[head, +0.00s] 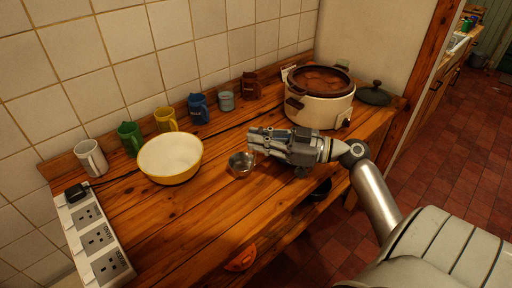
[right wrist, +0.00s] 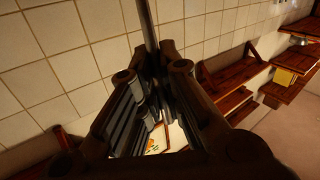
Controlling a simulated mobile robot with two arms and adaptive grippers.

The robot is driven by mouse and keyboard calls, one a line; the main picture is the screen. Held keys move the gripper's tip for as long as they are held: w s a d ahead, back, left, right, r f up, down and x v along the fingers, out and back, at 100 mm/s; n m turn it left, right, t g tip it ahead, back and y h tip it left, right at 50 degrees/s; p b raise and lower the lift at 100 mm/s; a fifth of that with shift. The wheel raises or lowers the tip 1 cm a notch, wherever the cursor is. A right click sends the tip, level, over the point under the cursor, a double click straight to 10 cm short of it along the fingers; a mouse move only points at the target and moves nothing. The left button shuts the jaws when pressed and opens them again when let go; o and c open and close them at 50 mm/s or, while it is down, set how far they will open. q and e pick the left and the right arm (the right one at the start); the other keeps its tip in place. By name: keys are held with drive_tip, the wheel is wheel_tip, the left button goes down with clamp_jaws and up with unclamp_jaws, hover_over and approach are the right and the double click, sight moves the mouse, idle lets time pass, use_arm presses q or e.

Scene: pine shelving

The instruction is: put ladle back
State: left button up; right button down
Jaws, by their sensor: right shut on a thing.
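My right gripper (head: 252,141) reaches in from the right over the wooden counter and is shut on the ladle. In the right wrist view the ladle's thin metal handle (right wrist: 149,25) runs up from between the fingers (right wrist: 148,75) and out of the picture. In the head view a small round metal bowl, which looks like the ladle's bowl (head: 241,164), shows just below the fingertips. I cannot tell whether it touches the counter. My left gripper is not in view.
A slow cooker (head: 320,108) with brown contents stands behind my gripper, its dark lid (head: 373,95) to the right. A cream bowl (head: 170,157) is at left. Several mugs line the tiled wall. A power strip (head: 97,243) lies at the left edge. The front-middle counter (head: 190,215) is clear.

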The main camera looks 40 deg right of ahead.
drive_tip(key=shift+w+f, duration=0.2)
drive_tip(key=f+p, duration=0.1)
drive_tip(key=f, duration=0.2)
drive_tip(key=shift+w+a+p, duration=0.1)
drive_tip(key=shift+w+p, duration=0.2)
drive_tip(key=shift+p, duration=0.05)
drive_tip(key=shift+f, duration=0.4)
drive_tip(key=shift+f, duration=0.2)
drive_tip(key=c, duration=1.6)
unclamp_jaws()
drive_tip(key=shift+r, duration=0.1)
